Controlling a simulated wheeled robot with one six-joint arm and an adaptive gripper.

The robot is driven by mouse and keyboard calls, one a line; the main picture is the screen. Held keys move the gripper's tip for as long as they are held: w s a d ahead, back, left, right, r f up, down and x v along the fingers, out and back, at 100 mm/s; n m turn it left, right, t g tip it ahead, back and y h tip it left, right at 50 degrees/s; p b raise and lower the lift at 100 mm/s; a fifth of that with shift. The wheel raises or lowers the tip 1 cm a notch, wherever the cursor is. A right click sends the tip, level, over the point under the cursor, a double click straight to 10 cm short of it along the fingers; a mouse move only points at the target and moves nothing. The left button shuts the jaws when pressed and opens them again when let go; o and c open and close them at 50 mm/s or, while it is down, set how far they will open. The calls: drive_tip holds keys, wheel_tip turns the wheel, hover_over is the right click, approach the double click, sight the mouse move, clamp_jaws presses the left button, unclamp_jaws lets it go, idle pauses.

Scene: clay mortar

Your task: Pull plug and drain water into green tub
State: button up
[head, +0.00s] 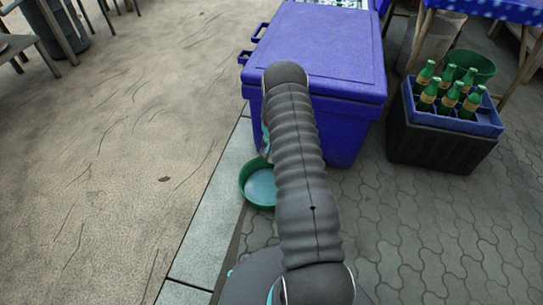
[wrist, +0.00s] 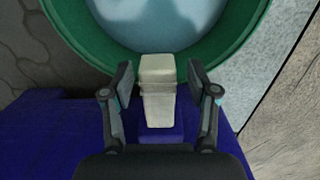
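The blue cooler (head: 325,45) stands on the paving in the head view; part of it also shows at the bottom of the wrist view (wrist: 50,130). A cream plug (wrist: 158,95) sticks out from the blue cooler in the wrist view. My gripper (wrist: 160,86) is open, with one finger on each side of the plug and narrow gaps to it. The green tub (head: 247,189) sits low beside the cooler, partly hidden by my arm. In the wrist view the tub (wrist: 75,65) lies beyond the plug, with a pale, shiny, water-like surface inside.
A blue crate (head: 455,122) of green bottles rests on a black box (head: 440,148) at the right. A second green container (head: 478,65) is behind it. A pale kerb strip (head: 212,215) runs left of the tub. The left ground is largely clear.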

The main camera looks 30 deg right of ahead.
drive_tip(key=shift+d, duration=0.15)
drive_tip(key=shift+r, duration=0.3)
wheel_tip(320, 180, up, 11)
drive_tip(key=shift+r, duration=0.2)
idle(0.6)
drive_tip(key=s+a+f+n+g, duration=0.1)
drive_tip(key=s+a, duration=0.1)
drive_tip(key=s, duration=0.3)
drive_tip(key=s+a+r+n+t, duration=0.2)
drive_tip(key=s+a+r, duration=0.5)
drive_tip(key=r, duration=0.7)
drive_tip(key=s+a+r+n+t+p, duration=0.1)
drive_tip(key=s+a+r+n+t, duration=0.1)
drive_tip(key=s+a+r, duration=0.6)
drive_tip(key=s+a+r+n+t, duration=0.2)
drive_tip(key=s+a+r, duration=0.5)
drive_tip(key=s+r, duration=0.7)
drive_tip(key=shift+a+r+n+t+p, duration=0.35)
drive_tip(key=shift+r+n, duration=0.45)
drive_tip(key=shift+r, duration=2.25)
drive_tip(key=shift+s+d, duration=0.1)
